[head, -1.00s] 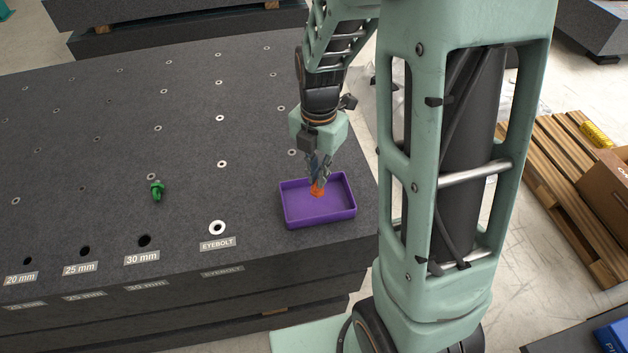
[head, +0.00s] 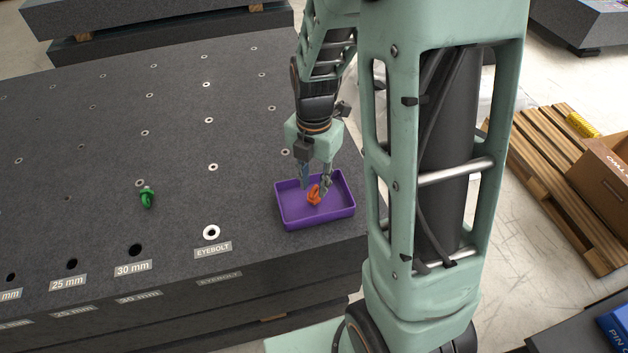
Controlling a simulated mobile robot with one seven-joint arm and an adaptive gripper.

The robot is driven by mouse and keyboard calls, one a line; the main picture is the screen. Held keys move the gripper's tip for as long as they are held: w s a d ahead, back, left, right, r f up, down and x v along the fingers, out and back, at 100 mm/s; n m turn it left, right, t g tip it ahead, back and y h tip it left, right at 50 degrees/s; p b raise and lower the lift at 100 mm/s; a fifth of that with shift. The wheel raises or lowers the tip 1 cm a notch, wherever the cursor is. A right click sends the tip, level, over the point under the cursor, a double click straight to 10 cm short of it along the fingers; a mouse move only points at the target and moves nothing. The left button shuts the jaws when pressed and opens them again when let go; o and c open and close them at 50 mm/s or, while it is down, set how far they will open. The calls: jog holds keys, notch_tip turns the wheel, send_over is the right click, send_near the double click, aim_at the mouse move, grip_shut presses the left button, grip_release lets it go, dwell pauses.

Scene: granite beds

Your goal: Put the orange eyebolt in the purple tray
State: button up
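The purple tray (head: 288,219) sits on the granite bed near its front right corner. The orange eyebolt (head: 314,195) is inside the tray, near its middle, and appears to rest on the tray floor. My gripper (head: 314,188) is over the tray, pointing down. Its fingers are spread apart on either side of the eyebolt, with visible gaps, so it looks open and not holding the eyebolt.
A green eyebolt (head: 147,197) stands on the granite bed (head: 90,180) to the left. A row of holes with labels, including one marked EYEBOLT (head: 212,232), runs along the front edge. A wooden pallet (head: 545,180) with a cardboard box (head: 603,175) is on the floor at right.

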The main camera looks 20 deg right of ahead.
aim_at(314, 187)
jog(key=shift+w+r, duration=0.1)
jog(key=shift+r, duration=0.55)
notch_tip(314, 187, up, 11)
dwell(0.4)
